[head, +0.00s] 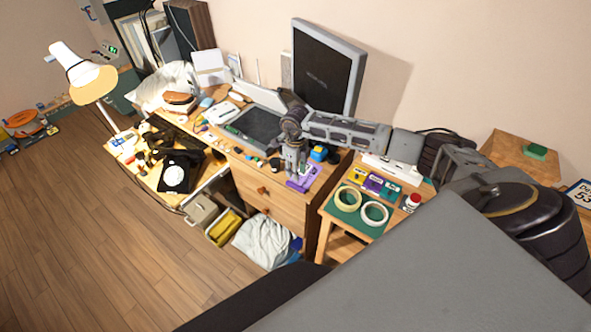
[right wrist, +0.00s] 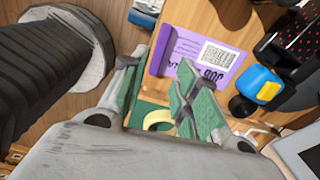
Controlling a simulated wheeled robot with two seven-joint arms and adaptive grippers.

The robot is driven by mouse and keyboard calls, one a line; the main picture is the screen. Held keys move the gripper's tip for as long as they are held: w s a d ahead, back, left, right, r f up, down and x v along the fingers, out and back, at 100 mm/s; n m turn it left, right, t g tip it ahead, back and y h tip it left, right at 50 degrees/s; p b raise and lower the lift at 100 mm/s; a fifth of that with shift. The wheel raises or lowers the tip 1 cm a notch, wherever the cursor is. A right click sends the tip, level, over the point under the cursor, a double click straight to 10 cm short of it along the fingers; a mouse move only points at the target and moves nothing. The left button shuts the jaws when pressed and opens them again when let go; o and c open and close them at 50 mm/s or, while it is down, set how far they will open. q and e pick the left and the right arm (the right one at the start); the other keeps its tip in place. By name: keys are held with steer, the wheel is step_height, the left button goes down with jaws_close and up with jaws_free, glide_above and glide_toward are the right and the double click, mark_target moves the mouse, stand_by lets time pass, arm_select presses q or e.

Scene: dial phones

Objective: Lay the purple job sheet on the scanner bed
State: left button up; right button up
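The purple job sheet (head: 300,184) lies near the front right edge of the wooden desk. In the right wrist view the sheet (right wrist: 182,52) shows a white label with a square code, and part of it is behind a finger. My right gripper (head: 295,173) is over the sheet. In the right wrist view its green-padded fingers (right wrist: 157,78) stand apart with nothing held between them. The scanner bed (head: 256,125) is a dark flat panel left of the gripper, with its pale lid (head: 262,96) raised behind it. My left gripper is not in view.
A blue and yellow object (head: 319,153) stands right of the gripper, below the monitor (head: 327,68). A side table holds tape rolls (head: 374,214) on a green mat. Small items crowd the desk front. A black dial phone (head: 178,174) sits at left.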

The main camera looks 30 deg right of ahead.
mark_target(296, 186)
steer(key=shift+f, duration=0.1)
steer(key=shift+f+b, duration=1.55)
steer(key=shift+f, duration=0.95)
steer(key=shift+f+b, duration=1.15)
steer(key=shift+f, duration=0.7)
steer(key=shift+b, duration=0.3)
steer(key=c, duration=0.6)
steer(key=shift+f, duration=0.1)
jaws_close()
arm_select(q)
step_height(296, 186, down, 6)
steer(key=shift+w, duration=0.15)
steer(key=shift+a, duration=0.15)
